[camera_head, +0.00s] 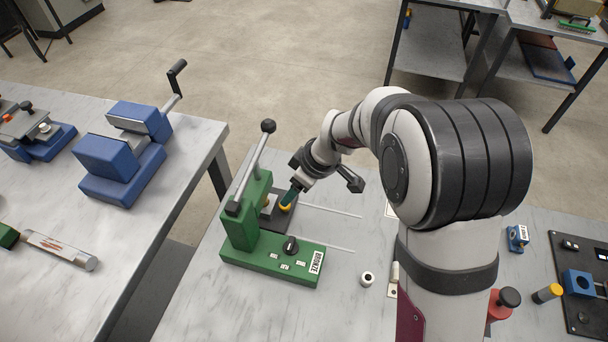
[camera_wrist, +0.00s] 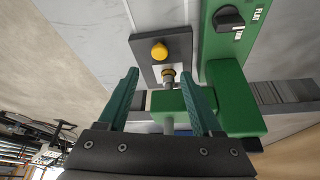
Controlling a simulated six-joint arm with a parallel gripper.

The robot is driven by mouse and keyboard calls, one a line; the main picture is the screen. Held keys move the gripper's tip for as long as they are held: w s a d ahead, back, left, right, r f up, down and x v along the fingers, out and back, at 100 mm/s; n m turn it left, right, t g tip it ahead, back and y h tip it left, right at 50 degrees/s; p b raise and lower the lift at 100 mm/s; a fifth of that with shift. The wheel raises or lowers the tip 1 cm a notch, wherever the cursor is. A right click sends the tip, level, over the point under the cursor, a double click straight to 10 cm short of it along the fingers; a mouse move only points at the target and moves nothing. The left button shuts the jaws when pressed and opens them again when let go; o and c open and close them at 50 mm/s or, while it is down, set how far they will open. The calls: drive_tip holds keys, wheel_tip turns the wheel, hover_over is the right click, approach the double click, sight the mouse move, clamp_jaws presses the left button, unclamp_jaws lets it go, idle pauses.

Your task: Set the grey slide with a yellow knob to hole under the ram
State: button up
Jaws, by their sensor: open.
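The grey slide (camera_wrist: 147,67) with its yellow knob (camera_wrist: 159,50) lies on a dark plate beside the green press (camera_head: 245,225). The knob also shows in the head view (camera_head: 287,207), partly behind the fingers. My gripper (camera_wrist: 158,72) is open, its two teal fingers spread. In the wrist view the knob appears just beyond the fingertips, centred between them; contact cannot be told.
The press's lever (camera_head: 262,150) rises at its upper left. A black selector knob (camera_head: 290,245) sits on the green base. A small white roll (camera_head: 367,279) stands to the right. Blue vises (camera_head: 125,150) are on the left table.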

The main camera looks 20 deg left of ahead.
drive_tip(key=v, duration=0.7)
drive_tip(key=shift+r, duration=0.3)
drive_tip(key=shift+d, duration=0.15)
drive_tip(key=s+d+r+m+h, duration=0.1)
drive_tip(key=s+d+m, duration=0.7)
drive_tip(key=s+m, duration=0.2)
drive_tip(key=s+d+r+m+g+h, duration=0.1)
drive_tip(key=s+d+r+m, duration=0.1)
drive_tip(key=s+d+m, duration=0.7)
drive_tip(key=s+m, duration=0.1)
drive_tip(key=s, duration=0.4)
drive_tip(key=shift+s+d+r+m+h, duration=0.15)
drive_tip(key=shift+s+d+m+h, duration=0.1)
drive_tip(key=shift+d+m+h, duration=0.1)
